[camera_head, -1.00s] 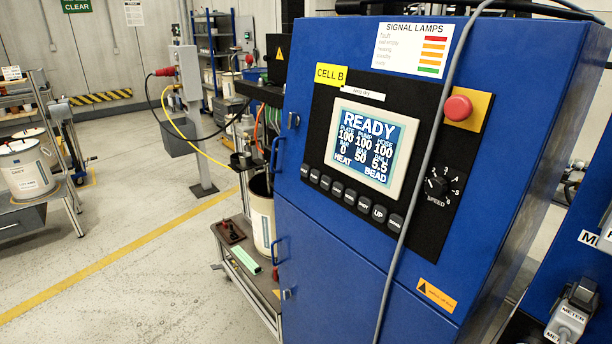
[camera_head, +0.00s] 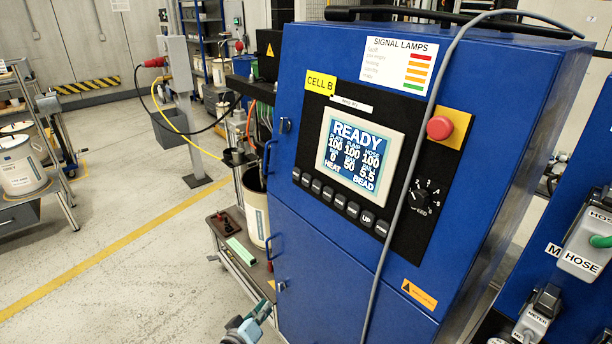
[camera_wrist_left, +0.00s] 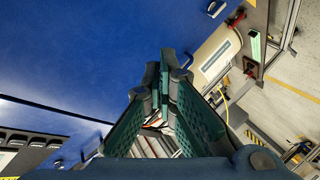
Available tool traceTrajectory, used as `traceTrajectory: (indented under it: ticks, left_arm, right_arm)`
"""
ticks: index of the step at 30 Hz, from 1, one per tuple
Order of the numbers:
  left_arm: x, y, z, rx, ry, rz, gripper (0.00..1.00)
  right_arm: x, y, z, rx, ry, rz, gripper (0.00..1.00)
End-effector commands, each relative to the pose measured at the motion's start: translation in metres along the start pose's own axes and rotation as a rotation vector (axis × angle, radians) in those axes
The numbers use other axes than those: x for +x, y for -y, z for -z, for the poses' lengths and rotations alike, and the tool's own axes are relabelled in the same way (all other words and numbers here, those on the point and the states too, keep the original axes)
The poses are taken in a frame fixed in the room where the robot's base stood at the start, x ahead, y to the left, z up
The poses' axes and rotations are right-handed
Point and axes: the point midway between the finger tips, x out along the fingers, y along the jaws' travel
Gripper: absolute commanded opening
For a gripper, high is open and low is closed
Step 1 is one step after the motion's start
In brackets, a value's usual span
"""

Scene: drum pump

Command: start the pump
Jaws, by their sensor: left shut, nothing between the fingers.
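The blue pump cabinet (camera_head: 330,265) stands in front of me with a dark control panel. Its screen (camera_head: 358,148) is lit and reads READY, with HEAT and BEAD below. A row of dark buttons (camera_head: 339,201) runs under the screen; one reads UP, most labels are too small. A speed knob (camera_head: 419,196) and a red mushroom button (camera_head: 440,127) sit to the right. My left gripper (camera_head: 266,309) is low at the bottom edge, in front of the cabinet, apart from the buttons. In the left wrist view its fingers (camera_wrist_left: 164,60) are together and empty. My right gripper is not in view.
A grey cable (camera_head: 402,190) hangs down across the panel's right part. A drum (camera_head: 256,210) stands on a low trolley left of the cabinet. A blue stand with a HOSE connector box (camera_head: 585,248) is at the right. Open floor lies at the left.

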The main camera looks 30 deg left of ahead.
Motion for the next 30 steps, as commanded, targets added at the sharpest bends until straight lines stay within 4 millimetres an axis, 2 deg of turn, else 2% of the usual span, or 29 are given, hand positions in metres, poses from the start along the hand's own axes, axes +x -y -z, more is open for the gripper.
traceTrajectory:
  ticks: [1, 5, 9, 12, 15, 20, 30]
  left_arm:
    - [0.004, -0.026, 0.029, -0.059, -0.048, -0.052, 0.00]
    - [0.008, -0.087, 0.098, -0.247, -0.163, -0.208, 0.00]
    - [-0.001, -0.152, 0.169, -0.453, -0.255, -0.393, 0.00]
    - [-0.012, -0.190, 0.210, -0.583, -0.292, -0.512, 0.00]
    - [-0.022, -0.215, 0.238, -0.678, -0.312, -0.601, 0.00]
    - [-0.030, -0.231, 0.256, -0.745, -0.320, -0.663, 0.00]
    - [-0.029, -0.230, 0.255, -0.747, -0.320, -0.664, 0.00]
  right_arm:
    - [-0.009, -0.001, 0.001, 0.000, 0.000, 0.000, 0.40]
    - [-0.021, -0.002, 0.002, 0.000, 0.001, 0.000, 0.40]
    - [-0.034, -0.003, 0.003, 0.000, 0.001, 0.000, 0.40]
    - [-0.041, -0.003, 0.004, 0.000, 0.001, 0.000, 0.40]
    - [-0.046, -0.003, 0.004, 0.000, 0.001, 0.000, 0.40]
    - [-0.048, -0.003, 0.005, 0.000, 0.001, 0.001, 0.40]
    - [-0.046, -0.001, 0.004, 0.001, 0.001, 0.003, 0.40]
